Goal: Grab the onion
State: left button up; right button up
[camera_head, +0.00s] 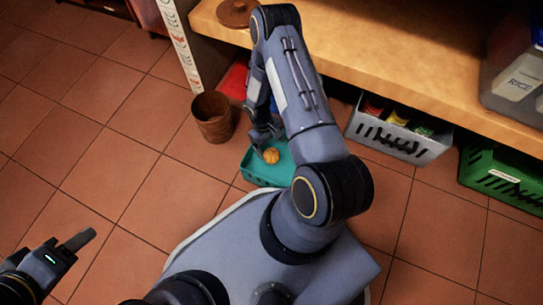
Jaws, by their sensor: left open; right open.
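The onion (271,155) looks like a small round orange thing. It shows at the teal basket (262,176) on the floor, just beyond my base. My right gripper (264,137) points down at the far side of the basket, close to the onion. Its jaws are open; whether a finger touches the onion is too small to tell. My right arm hides part of the basket's right side. My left gripper (78,240) is at the lower left, over bare floor, far from the onion. It is open, and I see nothing in it.
A brown bin (212,117) stands left of the basket. A wooden shelf (410,78) runs along the upper right. Under it are a grey crate (410,145) with colored packets and a green crate (500,180). The tiled floor on the left is clear.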

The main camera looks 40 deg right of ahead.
aim_at(270, 150)
jog(key=b+x, duration=0.1)
jog(key=x, duration=0.2)
jog(key=b+x, duration=0.1)
jog(key=shift+w+a+f+b, duration=0.15)
jog(key=shift+a+f+b, duration=0.2)
jog(key=shift+f, duration=0.1)
jog(key=shift+c, duration=0.4)
jog(key=shift+r, duration=0.1)
jog(key=c, duration=1.1)
jog(key=shift+o, duration=0.2)
